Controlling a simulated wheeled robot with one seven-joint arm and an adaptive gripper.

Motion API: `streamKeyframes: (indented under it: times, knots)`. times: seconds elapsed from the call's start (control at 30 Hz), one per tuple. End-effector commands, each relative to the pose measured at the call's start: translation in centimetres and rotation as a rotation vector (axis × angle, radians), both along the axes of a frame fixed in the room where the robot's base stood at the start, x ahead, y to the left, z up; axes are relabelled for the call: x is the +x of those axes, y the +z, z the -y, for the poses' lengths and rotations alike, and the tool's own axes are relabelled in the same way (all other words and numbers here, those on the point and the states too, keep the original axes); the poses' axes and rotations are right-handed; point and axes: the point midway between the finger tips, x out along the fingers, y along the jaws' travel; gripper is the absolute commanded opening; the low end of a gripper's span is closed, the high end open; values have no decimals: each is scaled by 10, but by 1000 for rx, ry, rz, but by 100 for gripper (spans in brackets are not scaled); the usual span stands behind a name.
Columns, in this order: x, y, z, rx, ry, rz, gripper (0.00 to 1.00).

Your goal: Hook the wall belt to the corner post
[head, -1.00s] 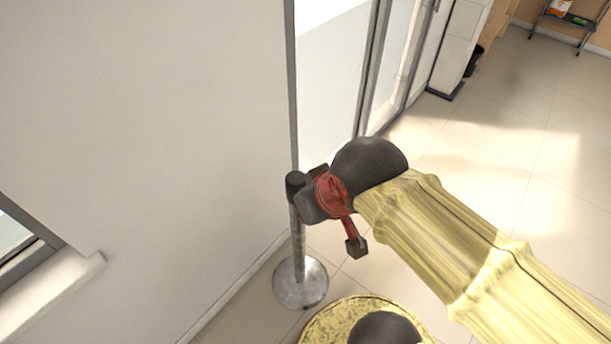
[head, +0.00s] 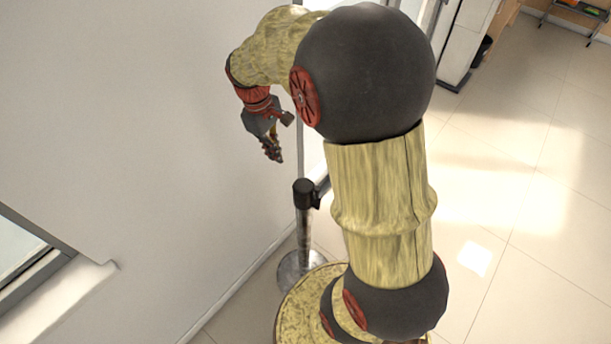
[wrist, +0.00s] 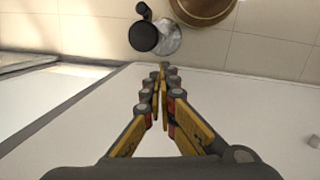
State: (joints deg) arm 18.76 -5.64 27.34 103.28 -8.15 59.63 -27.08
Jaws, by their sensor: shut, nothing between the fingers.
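The corner post (head: 304,225) stands upright on a round metal base, with a black head and a small black fitting on its side. In the wrist view the post's black head (wrist: 143,37) is seen from above, beyond the fingertips and left of them. My gripper (head: 273,156) hangs above and left of the post in the head view, fingers pointing down, apart from it. In the wrist view my gripper (wrist: 164,70) has its fingertips together with nothing between them. I cannot make out the wall belt; a short grey strip beside the post's head is partly behind my arm.
The white wall (head: 150,130) runs close beside my gripper and the post. A window sill (head: 75,290) juts out at lower left. The tiled floor (head: 530,210) on the right is open. A black bin (head: 481,50) and a shelf stand far back.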

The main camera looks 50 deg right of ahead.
Motion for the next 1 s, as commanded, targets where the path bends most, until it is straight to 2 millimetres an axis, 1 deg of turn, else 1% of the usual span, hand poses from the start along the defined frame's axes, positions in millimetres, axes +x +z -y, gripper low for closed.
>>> streamKeyframes:
  times: [0.03, 0.1, 0.23, 0.47, 0.57, 0.8, 0.93, 1.0]
  knots:
    - [2, -11, 13, 10, 7, -41, 0]
    - [4, -25, 26, 19, 22, -79, 0]
    - [4, -41, 40, 30, 38, -119, 0]
    - [0, -63, 44, 36, 45, -134, 0]
    - [-4, -79, 45, 35, 44, -132, 0]
    - [-16, -126, 48, 36, 44, -133, 0]
    - [-21, -148, 49, 36, 43, -131, 0]
    - [-33, -143, 54, 33, 41, -127, 0]
